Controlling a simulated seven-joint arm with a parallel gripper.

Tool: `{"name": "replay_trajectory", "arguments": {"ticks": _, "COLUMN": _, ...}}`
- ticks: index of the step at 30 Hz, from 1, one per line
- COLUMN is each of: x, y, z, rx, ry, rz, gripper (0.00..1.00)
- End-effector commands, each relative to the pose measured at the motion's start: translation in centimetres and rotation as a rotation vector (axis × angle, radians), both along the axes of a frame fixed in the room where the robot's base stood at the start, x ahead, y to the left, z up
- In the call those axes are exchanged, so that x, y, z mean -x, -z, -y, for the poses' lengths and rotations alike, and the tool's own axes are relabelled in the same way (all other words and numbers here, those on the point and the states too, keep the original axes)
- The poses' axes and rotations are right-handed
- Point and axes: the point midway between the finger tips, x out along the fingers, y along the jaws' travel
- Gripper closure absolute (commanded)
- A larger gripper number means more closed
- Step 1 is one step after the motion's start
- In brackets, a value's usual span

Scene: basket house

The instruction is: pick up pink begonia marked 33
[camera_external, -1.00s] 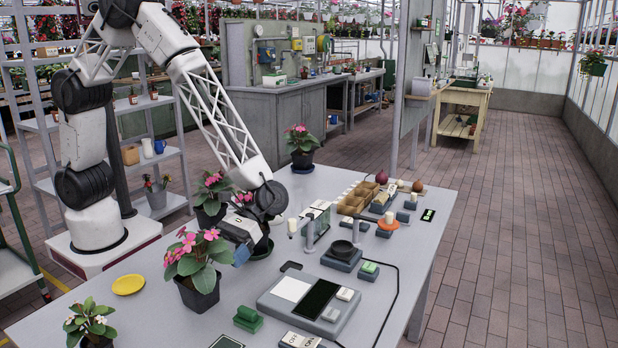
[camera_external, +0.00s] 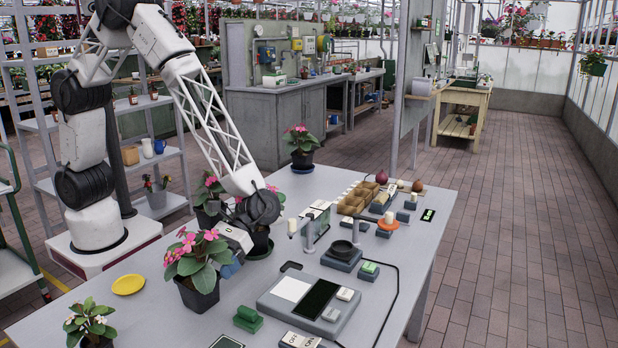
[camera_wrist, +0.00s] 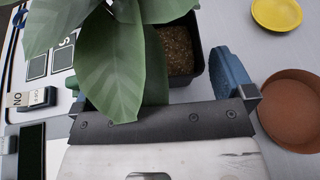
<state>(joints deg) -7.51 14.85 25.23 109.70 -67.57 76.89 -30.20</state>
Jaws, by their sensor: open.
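A plant with pink flowers (camera_external: 198,262) stands in a dark square pot near the front left of the table in the external view. My gripper (camera_external: 230,266) is low beside its right side, partly behind its leaves. In the wrist view, my gripper (camera_wrist: 158,85) is open, with blue fingers on either side of a dark square pot (camera_wrist: 197,62) and large green leaves. I cannot tell whether they touch the pot. Other pink-flowered plants stand behind (camera_external: 209,196), partly behind my wrist (camera_external: 262,240), and at the far end (camera_external: 301,146). No 33 mark is readable on any.
A white-flowered plant (camera_external: 90,324) stands at the front left, near a yellow dish (camera_external: 128,284). A scale-like panel (camera_external: 312,300), small blocks and a dark dish on a stand (camera_external: 342,250) occupy the right side. A brown round dish (camera_wrist: 292,110) lies right of the gripper.

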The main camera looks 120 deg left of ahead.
Motion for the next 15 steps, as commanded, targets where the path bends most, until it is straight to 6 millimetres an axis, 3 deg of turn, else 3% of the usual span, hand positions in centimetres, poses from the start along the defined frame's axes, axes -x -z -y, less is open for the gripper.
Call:
{"name": "replay_trajectory", "arguments": {"ticks": 9, "x": 0.5, "y": 1.2, "z": 3.2, "rx": 0.000, "ry": 0.001, "rz": -0.002, "gripper": 0.00}}
{"name": "replay_trajectory", "arguments": {"ticks": 15, "x": 0.6, "y": 1.5, "z": 4.0, "rx": 0.001, "ry": 0.000, "rz": -0.001, "gripper": 0.00}}
